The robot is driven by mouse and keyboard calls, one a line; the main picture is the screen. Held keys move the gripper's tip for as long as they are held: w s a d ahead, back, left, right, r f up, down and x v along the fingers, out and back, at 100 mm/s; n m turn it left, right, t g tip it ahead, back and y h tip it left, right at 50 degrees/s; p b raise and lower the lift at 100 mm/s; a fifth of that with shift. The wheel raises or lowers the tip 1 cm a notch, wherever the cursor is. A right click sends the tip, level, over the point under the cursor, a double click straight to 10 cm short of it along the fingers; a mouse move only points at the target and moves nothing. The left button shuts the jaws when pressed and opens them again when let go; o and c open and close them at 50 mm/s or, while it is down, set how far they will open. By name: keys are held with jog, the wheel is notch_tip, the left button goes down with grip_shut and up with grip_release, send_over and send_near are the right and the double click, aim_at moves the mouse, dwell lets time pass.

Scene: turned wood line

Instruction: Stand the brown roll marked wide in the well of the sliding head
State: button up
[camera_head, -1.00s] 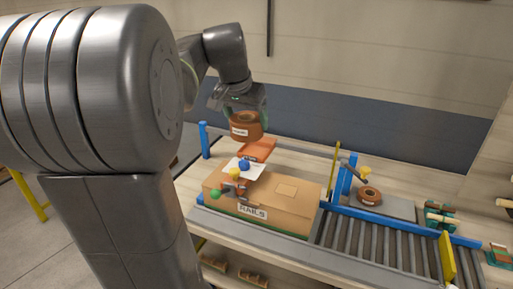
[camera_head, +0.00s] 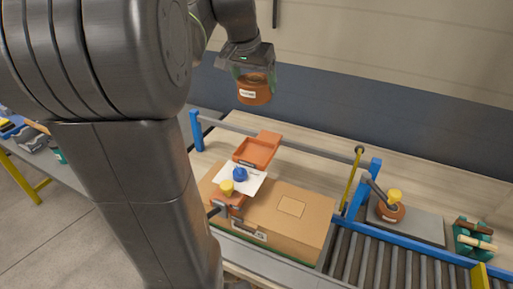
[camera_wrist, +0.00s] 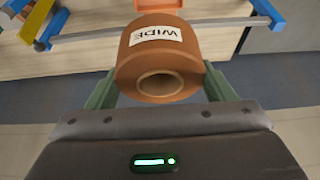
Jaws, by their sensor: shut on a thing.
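My gripper (camera_head: 253,76) is shut on a brown roll (camera_head: 255,93) and holds it in the air. In the wrist view the roll (camera_wrist: 160,62) sits between my two green fingers, with a white label reading WIDE and its hollow core facing the camera. The sliding head (camera_head: 257,150) is orange with a shallow open well, on a rail beneath and slightly right of the roll. A clear gap separates the two. Only an orange edge of it (camera_wrist: 168,4) shows at the top of the wrist view.
A cardboard box (camera_head: 290,208) lies in front, with a white sheet and blue and yellow knobs above it. A blue post (camera_head: 197,131) stands at the rail's left end.

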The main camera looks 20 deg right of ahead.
jog(key=f+b, duration=0.3)
jog(key=f, duration=0.3)
jog(key=f+b, duration=0.3)
jog(key=f, duration=0.4)
jog(key=f+b, duration=0.4)
jog(key=f, duration=0.3)
jog(key=shift+w+d, duration=0.2)
jog(key=shift+w, duration=0.1)
jog(key=shift+f, duration=0.15)
jog(key=o, duration=1)
